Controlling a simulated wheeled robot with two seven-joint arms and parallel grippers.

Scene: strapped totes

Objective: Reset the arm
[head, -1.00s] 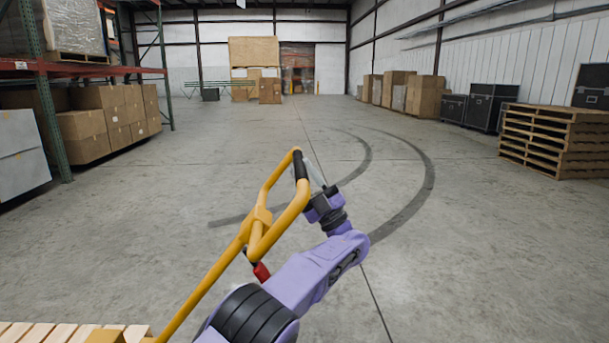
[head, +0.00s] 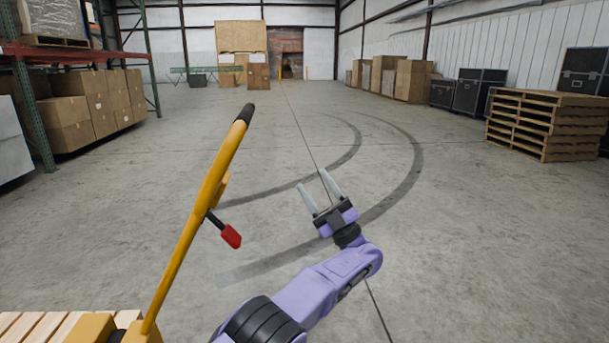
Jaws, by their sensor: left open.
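My left gripper (head: 320,191) is at the end of my purple left arm, right of the picture's middle. Its two pale fingers are spread and point up and left, with nothing between them. A yellow handle (head: 196,215) with a black grip at its top stands to the left of the gripper, clearly apart from it. A red-tipped lever (head: 231,236) sticks out from the handle's right side. My right gripper is not in the picture.
A wooden pallet (head: 40,324) shows at the lower left by the handle's yellow base. Stacked pallets (head: 546,124) and black cases (head: 478,92) stand at the right. Boxes on a rack (head: 75,122) stand at the left. The concrete floor ahead is clear.

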